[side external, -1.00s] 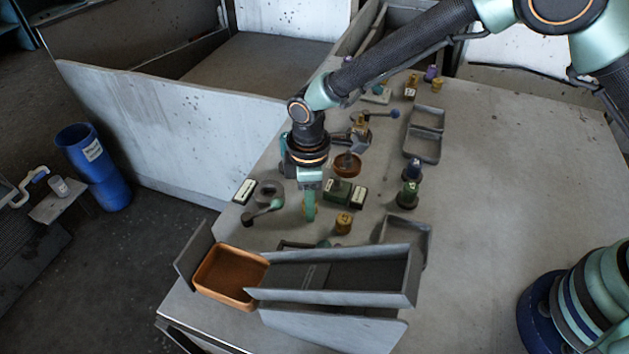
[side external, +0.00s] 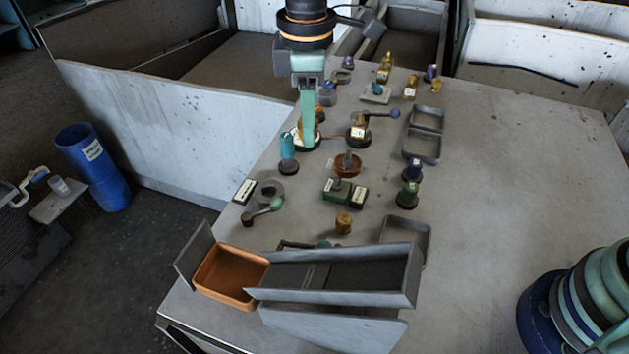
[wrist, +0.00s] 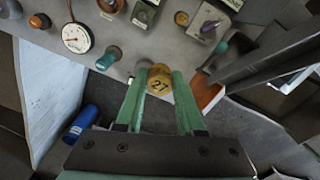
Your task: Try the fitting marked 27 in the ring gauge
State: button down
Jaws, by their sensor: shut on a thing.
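The fitting marked 27 (wrist: 159,82) is a brass-yellow piece with dark numerals, seen between my fingertips in the wrist view. My gripper (wrist: 158,88) is shut on it, one green finger on each side. In the side view my gripper (side external: 308,143) hangs with its fingers down at the table's left edge, beyond the teal-topped post. The fitting is hard to make out there among the fingers and the things behind. A flat grey ring (side external: 269,190), which looks like the ring gauge, lies on the table nearer the camera, by a white label card (side external: 244,190). My gripper is clear of it.
The teal-topped post (side external: 288,148) stands between my gripper and the ring. A lever with a green ball (side external: 276,204) lies beside the ring. Another brass fitting (side external: 343,223), a green block (side external: 336,189) and an orange tray (side external: 228,277) are nearer.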

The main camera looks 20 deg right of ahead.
jog(key=shift+w+r, duration=0.1)
jog(key=shift+r, duration=0.25)
jog(key=shift+w+a+f, duration=0.1)
jog(key=shift+w+a, duration=0.05)
jog(key=shift+a, duration=0.1)
jog(key=shift+w+a+f, duration=0.9)
jog(key=shift+w+f, duration=0.05)
jog(key=shift+f, duration=1.65)
jog(key=shift+w+a+f, duration=0.85)
jog(key=shift+w+f, duration=0.1)
jog(key=shift+f, duration=1.7)
jog(key=shift+w+a+f, duration=0.9)
jog(key=shift+w+f, duration=0.05)
jog(key=shift+f, duration=1.65)
jog(key=shift+f, duration=0.15)
jog(key=shift+f, duration=0.3)
